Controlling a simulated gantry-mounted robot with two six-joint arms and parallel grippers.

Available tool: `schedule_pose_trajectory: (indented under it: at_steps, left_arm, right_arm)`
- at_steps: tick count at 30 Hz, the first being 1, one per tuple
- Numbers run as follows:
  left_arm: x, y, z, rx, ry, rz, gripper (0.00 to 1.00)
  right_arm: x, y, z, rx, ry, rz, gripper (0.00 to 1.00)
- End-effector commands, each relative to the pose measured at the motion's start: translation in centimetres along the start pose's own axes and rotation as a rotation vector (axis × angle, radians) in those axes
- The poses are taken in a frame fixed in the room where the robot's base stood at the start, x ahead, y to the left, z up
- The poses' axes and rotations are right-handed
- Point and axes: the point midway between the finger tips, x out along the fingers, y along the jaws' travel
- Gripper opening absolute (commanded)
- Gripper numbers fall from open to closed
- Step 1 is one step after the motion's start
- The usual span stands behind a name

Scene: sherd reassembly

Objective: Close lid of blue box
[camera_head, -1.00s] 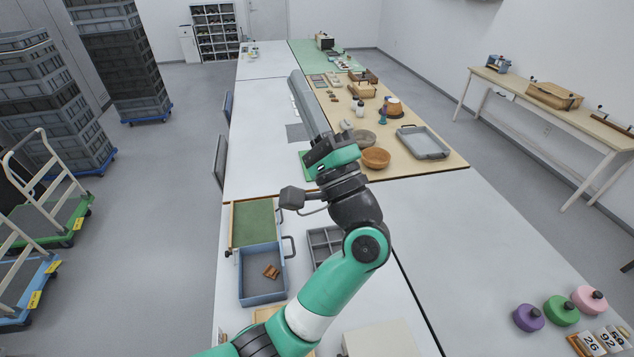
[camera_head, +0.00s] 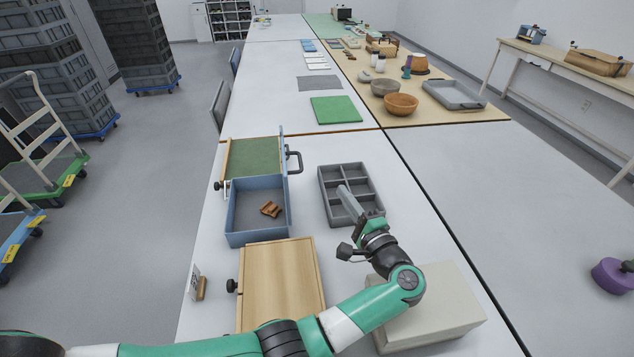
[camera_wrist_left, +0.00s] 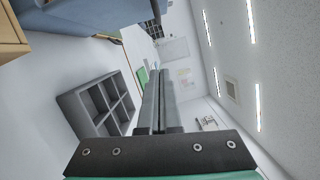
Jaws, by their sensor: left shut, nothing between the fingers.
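A narrow blue upright piece with a dark handle (camera_head: 294,160) stands at that panel's right side; I cannot tell exactly how these join as the lid. My left gripper (camera_head: 344,192) is shut and empty, right of the box, over or near the grey divided tray (camera_head: 323,176). In the left wrist view its fingers (camera_wrist_left: 157,90) point away, with part of the blue box (camera_wrist_left: 70,18) at upper left. My right gripper is not in view.
A wooden box (camera_head: 280,280) stands in front of the blue box. A pale block (camera_head: 440,310) is under my left arm. A green mat (camera_head: 336,109) lies further back, beside a wooden board with bowls (camera_head: 401,103). The table left of the mat is clear.

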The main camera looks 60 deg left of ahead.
Motion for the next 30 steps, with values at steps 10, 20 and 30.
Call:
schedule_pose_trajectory:
  at_steps: [10, 20, 30]
  left_arm:
    - [5.1, 0.0, 0.1, -0.001, -0.005, 0.0, 0.0]
    - [10.4, -0.3, 1.6, -0.003, -0.001, 0.0, 0.0]
    - [10.9, -0.1, 4.0, 0.0, 0.0, 0.0, 0.0]
  right_arm:
    - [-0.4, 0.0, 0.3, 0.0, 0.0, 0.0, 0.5]
    - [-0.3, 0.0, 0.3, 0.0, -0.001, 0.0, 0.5]
    - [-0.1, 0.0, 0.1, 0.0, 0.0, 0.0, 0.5]
